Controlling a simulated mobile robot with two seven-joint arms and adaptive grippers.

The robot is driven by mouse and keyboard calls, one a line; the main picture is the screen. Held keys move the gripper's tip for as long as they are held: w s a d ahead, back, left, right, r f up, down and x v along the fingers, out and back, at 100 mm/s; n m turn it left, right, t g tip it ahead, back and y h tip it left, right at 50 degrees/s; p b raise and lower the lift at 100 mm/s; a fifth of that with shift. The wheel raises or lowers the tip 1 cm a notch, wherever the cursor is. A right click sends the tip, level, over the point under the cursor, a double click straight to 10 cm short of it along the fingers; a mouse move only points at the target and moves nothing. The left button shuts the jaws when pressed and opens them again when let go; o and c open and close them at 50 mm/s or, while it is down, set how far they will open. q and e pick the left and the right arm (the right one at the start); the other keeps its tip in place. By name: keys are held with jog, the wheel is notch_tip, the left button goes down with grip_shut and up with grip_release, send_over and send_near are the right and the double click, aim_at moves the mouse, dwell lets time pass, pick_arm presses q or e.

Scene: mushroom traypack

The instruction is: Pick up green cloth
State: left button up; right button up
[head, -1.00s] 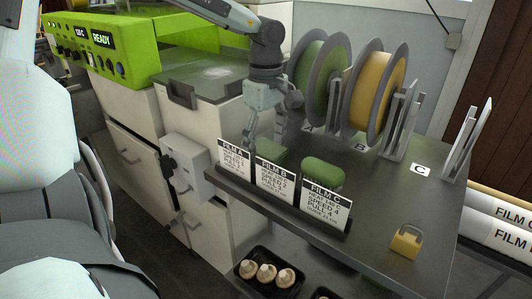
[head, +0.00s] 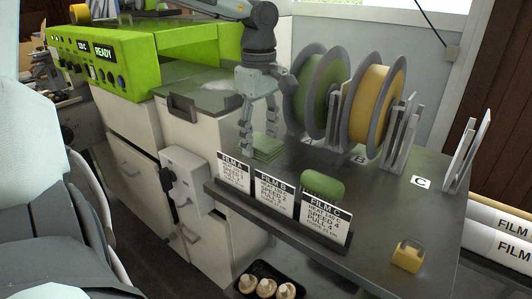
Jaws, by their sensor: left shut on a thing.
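Whether the cloth is clear of the worktop is hard to tell. A rounded green block (head: 322,186), like a sponge, lies to the right, apart from the gripper. My right gripper is not in view.
The film cards (head: 274,195) stand in a dark holder along the worktop's near edge. Green (head: 305,97) and yellow (head: 371,103) film reels stand right of the gripper. A yellow block with a handle (head: 407,256) sits at the front right. Mushrooms lie in a black tray (head: 246,284) below.

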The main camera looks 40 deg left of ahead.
pick_arm(q)
jog(key=s+a+r, duration=0.6)
jog(key=s, duration=0.2)
jog(key=shift+s+a+b, duration=0.15)
jog(key=shift+s+b, duration=0.05)
jog(key=shift+b, duration=0.1)
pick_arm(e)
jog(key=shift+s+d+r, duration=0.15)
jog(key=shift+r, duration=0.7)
